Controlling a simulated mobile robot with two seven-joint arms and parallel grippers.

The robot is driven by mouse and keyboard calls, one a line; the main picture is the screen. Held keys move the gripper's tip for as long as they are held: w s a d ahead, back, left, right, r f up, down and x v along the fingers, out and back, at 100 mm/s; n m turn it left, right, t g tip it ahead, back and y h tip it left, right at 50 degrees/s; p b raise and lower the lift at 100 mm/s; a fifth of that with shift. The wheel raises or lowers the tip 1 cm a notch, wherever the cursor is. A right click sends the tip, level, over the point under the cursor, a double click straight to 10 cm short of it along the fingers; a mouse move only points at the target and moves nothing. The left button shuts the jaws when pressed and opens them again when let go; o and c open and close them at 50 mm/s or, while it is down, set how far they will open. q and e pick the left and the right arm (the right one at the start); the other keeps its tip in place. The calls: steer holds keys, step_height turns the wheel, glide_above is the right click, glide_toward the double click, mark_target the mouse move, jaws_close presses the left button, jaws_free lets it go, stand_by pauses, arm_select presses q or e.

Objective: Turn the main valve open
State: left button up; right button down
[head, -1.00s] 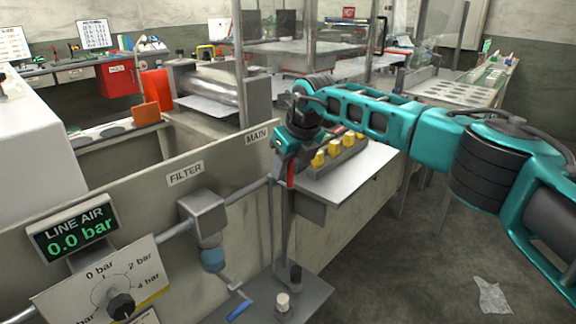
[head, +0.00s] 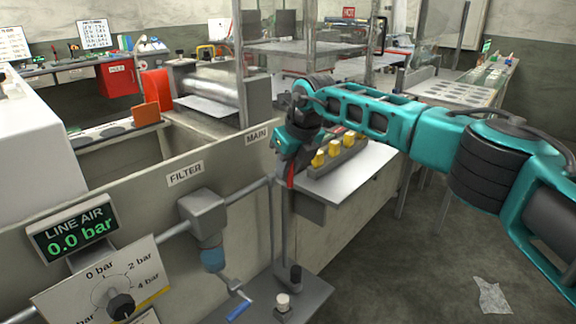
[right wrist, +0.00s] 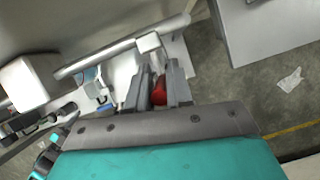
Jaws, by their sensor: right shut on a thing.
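The main valve's red handle (head: 291,177) shows just under my right gripper (head: 287,166), below the MAIN label (head: 256,137) on the panel. In the right wrist view the red handle (right wrist: 159,92) sits between the two grey fingers of my right gripper (right wrist: 158,88), which is shut on it. The valve body is mostly hidden behind the gripper in the head view. The line air display (head: 73,229) reads 0.0 bar. My left gripper is not in view.
A filter (head: 206,215) with a blue bowl hangs left of the valve on the grey pipe. A blue-handled lever (head: 238,311) is below it. A pressure dial (head: 120,304) is at the lower left. A block with yellow pieces (head: 334,155) stands on the bench behind my gripper.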

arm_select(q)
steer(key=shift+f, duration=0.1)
arm_select(e)
steer(key=shift+s+a+f+t+h+b, duration=0.25)
steer(key=shift+t+b, duration=0.25)
steer(key=shift+b, duration=0.25)
arm_select(q)
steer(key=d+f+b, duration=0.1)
steer(key=b, duration=0.1)
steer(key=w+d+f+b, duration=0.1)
steer(key=b, duration=0.1)
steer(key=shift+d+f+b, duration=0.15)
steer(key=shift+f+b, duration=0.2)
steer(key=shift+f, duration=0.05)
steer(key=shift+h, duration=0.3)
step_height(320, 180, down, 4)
steer(key=b, duration=0.4)
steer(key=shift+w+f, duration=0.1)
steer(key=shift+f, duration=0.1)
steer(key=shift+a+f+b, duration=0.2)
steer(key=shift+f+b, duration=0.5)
steer(key=shift+b, duration=0.05)
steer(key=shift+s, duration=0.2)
arm_select(e)
steer(key=t+h, duration=0.1)
steer(key=s+a+n+t+h, duration=0.1)
steer(key=t+h, duration=0.2)
steer(key=shift+s+a+f, duration=0.2)
steer(key=shift+s+a, duration=0.15)
